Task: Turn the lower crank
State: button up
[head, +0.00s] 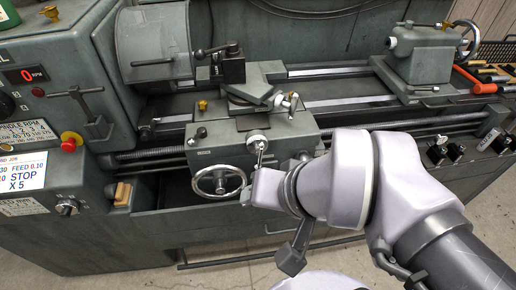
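A large green-grey lathe fills the view. On the front of its carriage (222,145) a small silver crank (257,142) sticks out, its handle hanging down. A second, higher crank (291,104) sits on the tool slide above it. A spoked handwheel (218,182) is on the carriage front, lower left of the small crank. My gripper (247,194) is at the end of my pale arm, just below the small crank's handle and right of the handwheel. Its fingers are mostly hidden by my wrist, so I cannot tell whether they are open or touch the handle.
A red stop button (70,144) and a control panel are at the left. Floor shows at lower left.

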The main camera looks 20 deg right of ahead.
aim_at(259, 151)
jog(key=k+l+z, duration=0.1)
jog(key=l+z, duration=0.6)
